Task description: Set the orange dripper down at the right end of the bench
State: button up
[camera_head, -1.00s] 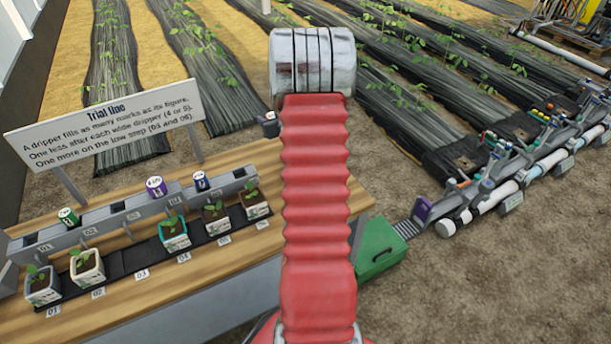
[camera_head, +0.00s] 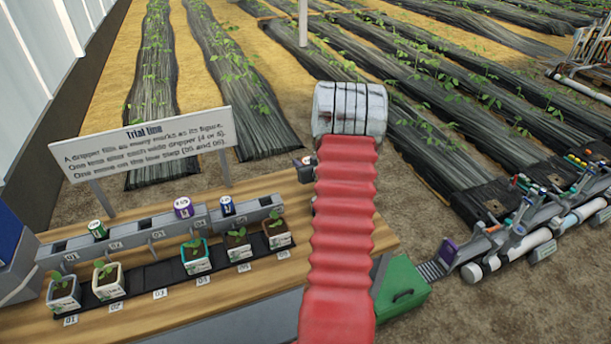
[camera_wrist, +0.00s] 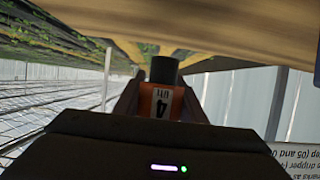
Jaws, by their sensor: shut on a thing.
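The orange dripper (camera_wrist: 162,102) shows in the wrist view with a dark cap and a white label reading 4. My gripper (camera_wrist: 160,98) is shut on it, with a finger on each side. In the wrist view a pale brown surface fills the top, apart from the dripper as far as I can tell.
A grey rail holds green (camera_head: 97,229), purple (camera_head: 183,207) and blue (camera_head: 227,205) drippers. Several potted seedlings (camera_head: 196,257) stand before it. A small grey cup-like thing (camera_head: 305,172) is by my arm. A sign (camera_head: 145,145) stands behind; a green box (camera_head: 402,290) adjoins the right end.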

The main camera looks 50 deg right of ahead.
jog(key=shift+f, duration=0.25)
jog(key=shift+f, duration=0.1)
jog(key=shift+f, duration=1.75)
jog(key=shift+f, duration=0.1)
jog(key=o, duration=1.1)
jog(key=shift+c, duration=0.2)
jog(key=shift+s, duration=0.1)
jog(key=v, duration=1.2)
